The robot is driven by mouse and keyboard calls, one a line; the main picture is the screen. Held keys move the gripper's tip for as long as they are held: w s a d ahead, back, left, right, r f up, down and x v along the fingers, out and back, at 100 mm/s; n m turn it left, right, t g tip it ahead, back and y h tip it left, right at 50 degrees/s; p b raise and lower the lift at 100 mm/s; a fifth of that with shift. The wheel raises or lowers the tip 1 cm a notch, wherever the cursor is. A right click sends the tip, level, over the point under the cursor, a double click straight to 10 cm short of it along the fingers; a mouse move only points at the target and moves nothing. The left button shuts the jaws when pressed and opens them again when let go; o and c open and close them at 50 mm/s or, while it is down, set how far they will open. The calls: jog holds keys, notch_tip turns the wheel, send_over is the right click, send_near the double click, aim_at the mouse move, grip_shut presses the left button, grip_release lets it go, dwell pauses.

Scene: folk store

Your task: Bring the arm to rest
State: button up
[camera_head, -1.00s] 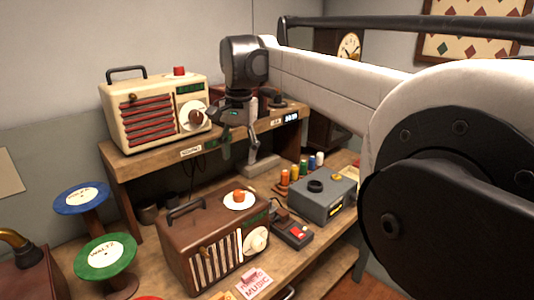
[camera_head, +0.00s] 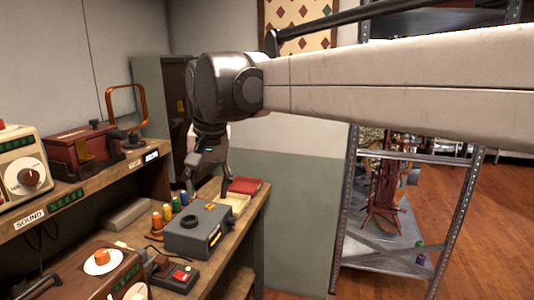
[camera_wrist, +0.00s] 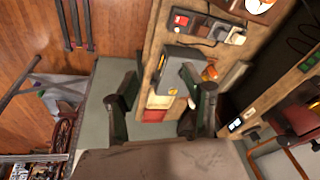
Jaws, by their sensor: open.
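My gripper (camera_head: 208,190) hangs from my outstretched arm in the head view, its fingers pointing down above the right end of the wooden workbench. The fingers are apart with nothing between them. In the wrist view my gripper (camera_wrist: 160,105) shows two dark, spread fingers, with the bench beyond them. A grey box (camera_head: 198,230) with a yellow label stands on the bench just below and in front of the gripper. A red book (camera_head: 245,185) lies near the bench's end, behind the fingers. I cannot tell the exact height of the fingertips above the bench.
Several coloured spools (camera_head: 168,212) stand left of the grey box. A cream radio (camera_head: 22,170) and a red case (camera_head: 80,150) sit on the raised shelf. A brown radio (camera_head: 95,275) is in front. A metal rack (camera_head: 345,215) stands right of the bench, with open wooden floor beyond.

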jog(key=s+d+f+t, duration=0.15)
jog(key=s+d, duration=0.25)
jog(key=d, duration=0.5)
jog(key=s+d+f+t, duration=0.1)
jog(key=s+d+f, duration=0.25)
jog(key=d, duration=0.45)
jog(key=s+d+f+t, duration=0.1)
jog(key=s+d+f, duration=0.1)
jog(key=s+d, duration=0.5)
jog(key=s+d+f+m+t+h, duration=0.1)
jog(key=s+d+f, duration=0.4)
jog(key=d+f, duration=0.2)
jog(key=shift+d+f+h, duration=0.2)
jog(key=shift+d+h, duration=0.2)
jog(key=shift+d, duration=0.55)
